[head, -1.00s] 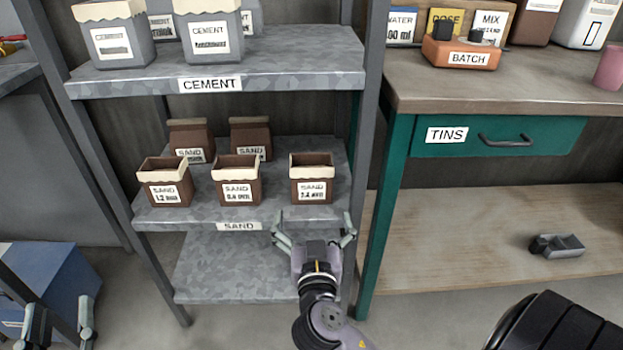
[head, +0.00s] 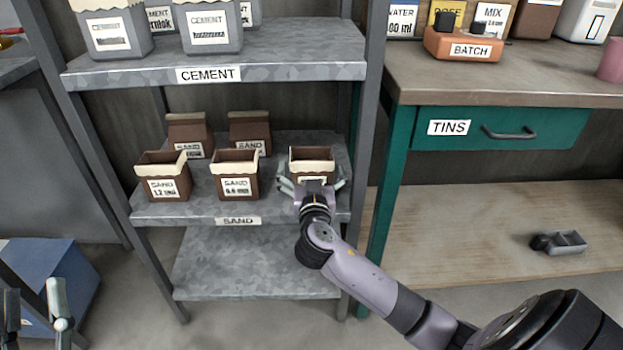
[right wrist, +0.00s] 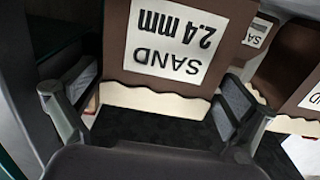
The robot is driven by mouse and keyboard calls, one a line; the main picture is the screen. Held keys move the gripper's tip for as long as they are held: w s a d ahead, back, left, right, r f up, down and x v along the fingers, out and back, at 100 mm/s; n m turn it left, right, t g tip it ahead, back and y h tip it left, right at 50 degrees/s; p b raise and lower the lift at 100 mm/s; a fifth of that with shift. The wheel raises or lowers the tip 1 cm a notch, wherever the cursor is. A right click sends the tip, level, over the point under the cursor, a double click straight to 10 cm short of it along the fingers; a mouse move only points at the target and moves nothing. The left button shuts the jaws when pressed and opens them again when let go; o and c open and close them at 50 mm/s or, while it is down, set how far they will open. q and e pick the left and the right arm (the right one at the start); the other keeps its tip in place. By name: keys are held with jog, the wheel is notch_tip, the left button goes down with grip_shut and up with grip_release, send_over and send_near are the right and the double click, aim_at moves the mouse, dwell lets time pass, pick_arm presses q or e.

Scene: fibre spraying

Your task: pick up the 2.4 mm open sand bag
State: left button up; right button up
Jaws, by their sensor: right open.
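The 2.4 mm open sand bag (head: 312,160) is brown with a torn cream rim and stands upright at the right end of the sand shelf. Its label reads "SAND 2.4 mm", upside down in the right wrist view (right wrist: 175,45). My right gripper (head: 311,184) is open in front of it, with one finger toward each side and covering its lower front. In the wrist view the fingers (right wrist: 150,108) are spread and the bag shows between and beyond them; contact cannot be told. My left gripper (head: 35,318) is at the bottom left, fingers apart, partly cut off.
Two other open sand bags (head: 163,176) (head: 236,176) stand to the left on the sand shelf (head: 200,210). Two closed sand bags (head: 189,133) (head: 250,130) stand behind. The cement shelf (head: 290,62) is above. A rack post (head: 366,150) rises close to the right.

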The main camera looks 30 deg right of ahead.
jog(key=shift+x, duration=1.2)
pick_arm(q)
jog(key=shift+s+r+t, duration=0.65)
jog(key=shift+r+t, duration=0.05)
jog(key=shift+r, duration=0.15)
pick_arm(e)
jog(key=shift+c, duration=0.5)
jog(key=c, duration=1.6)
jog(key=shift+r, duration=0.1)
jog(key=shift+c, duration=0.3)
pick_arm(q)
jog(key=shift+w, duration=0.15)
pick_arm(e)
jog(key=shift+r, duration=0.1)
